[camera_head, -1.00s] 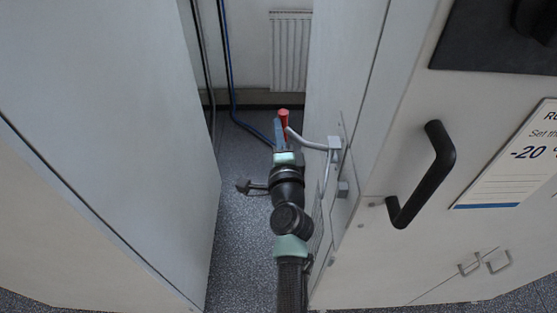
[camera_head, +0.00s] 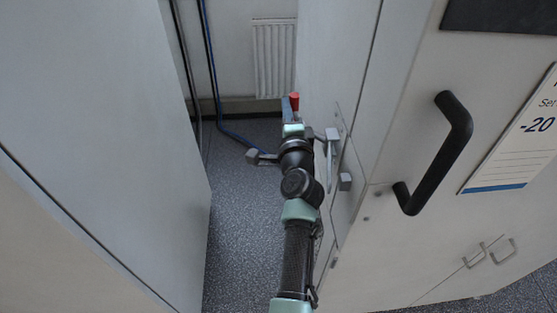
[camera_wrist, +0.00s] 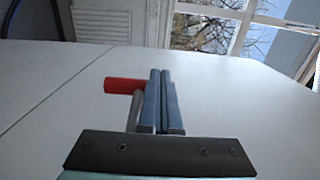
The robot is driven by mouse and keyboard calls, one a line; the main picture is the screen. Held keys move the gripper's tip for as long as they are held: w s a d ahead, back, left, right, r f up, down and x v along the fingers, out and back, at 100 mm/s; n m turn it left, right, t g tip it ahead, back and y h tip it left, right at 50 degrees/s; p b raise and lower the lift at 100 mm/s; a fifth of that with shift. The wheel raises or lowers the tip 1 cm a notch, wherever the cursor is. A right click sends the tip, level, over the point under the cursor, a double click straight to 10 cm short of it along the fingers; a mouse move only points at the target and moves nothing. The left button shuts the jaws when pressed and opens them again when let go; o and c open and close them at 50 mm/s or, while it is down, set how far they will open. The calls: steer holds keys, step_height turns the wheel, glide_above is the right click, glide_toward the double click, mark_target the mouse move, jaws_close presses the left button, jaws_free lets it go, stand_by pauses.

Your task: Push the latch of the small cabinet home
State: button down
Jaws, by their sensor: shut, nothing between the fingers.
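The latch is a grey lever with a red grip (camera_head: 294,101), mounted by a bracket (camera_head: 333,138) on the side of the white cabinet (camera_head: 338,75) at the right. In the wrist view the red grip (camera_wrist: 124,86) and grey lever rod (camera_wrist: 136,110) lie just left of my fingers. My gripper (camera_head: 287,104) is shut and empty beside the lever, on its left in the head view. In the wrist view its blue-grey fingers (camera_wrist: 161,75) are pressed together, close to the rod; I cannot tell whether they touch it. My arm hides part of the lever in the head view.
A tall white cabinet (camera_head: 110,130) stands at the left, leaving a narrow floor gap (camera_head: 240,220). A black handle (camera_head: 440,150) juts from the right cabinet's front. Blue and dark cables (camera_head: 208,70) and a radiator (camera_head: 273,60) are at the back.

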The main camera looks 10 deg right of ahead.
steer(key=shift+w+d+b, duration=0.3)
steer(key=shift+d+b, duration=0.15)
steer(key=shift+d, duration=0.05)
steer(key=shift+w+d+b, duration=0.25)
steer(key=shift+d+b, duration=0.15)
steer(key=shift+d, duration=0.05)
